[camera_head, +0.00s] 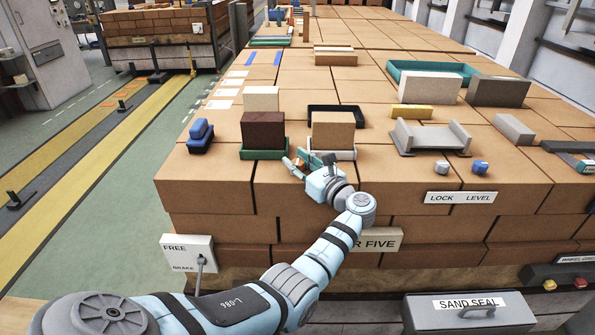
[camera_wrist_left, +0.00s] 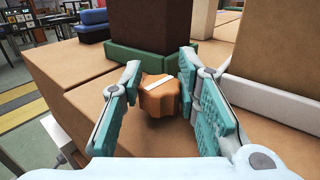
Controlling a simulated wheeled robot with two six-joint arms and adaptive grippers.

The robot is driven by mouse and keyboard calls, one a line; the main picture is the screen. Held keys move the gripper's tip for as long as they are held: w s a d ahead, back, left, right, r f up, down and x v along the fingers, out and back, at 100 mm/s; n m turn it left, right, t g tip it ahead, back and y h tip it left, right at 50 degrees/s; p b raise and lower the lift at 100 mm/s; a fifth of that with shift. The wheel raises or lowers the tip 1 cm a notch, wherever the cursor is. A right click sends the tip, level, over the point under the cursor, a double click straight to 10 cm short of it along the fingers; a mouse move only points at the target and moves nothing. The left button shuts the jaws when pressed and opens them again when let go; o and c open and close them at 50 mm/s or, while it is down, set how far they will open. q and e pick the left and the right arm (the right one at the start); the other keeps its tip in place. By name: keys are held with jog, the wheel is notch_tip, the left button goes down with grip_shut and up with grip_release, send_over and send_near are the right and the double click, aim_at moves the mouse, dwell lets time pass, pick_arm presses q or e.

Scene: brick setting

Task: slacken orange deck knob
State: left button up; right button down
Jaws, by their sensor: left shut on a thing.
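The orange deck knob (camera_wrist_left: 160,98) has a lobed rim and a white bar across its top. It sits on the brick deck in front of a green tray (camera_wrist_left: 150,62) that holds a dark brown block. My left gripper (camera_wrist_left: 152,105) has one teal finger on each side of the knob and is shut on it. In the head view my left gripper (camera_head: 304,167) reaches the front of the deck, and the knob is mostly hidden by it. My right gripper is in neither view.
A white tray (camera_head: 345,155) with a tan block stands right of the green tray. A blue block (camera_head: 200,135) is at left. A grey cradle (camera_head: 431,137) and two small knobs, grey (camera_head: 442,167) and blue (camera_head: 480,167), lie to the right. Bare deck lies left of the gripper.

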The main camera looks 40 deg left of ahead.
pick_arm(q)
jog(key=shift+g, duration=0.3)
jog(key=o, duration=1.2)
jog(key=v, duration=1.2)
jog(key=shift+f, duration=0.15)
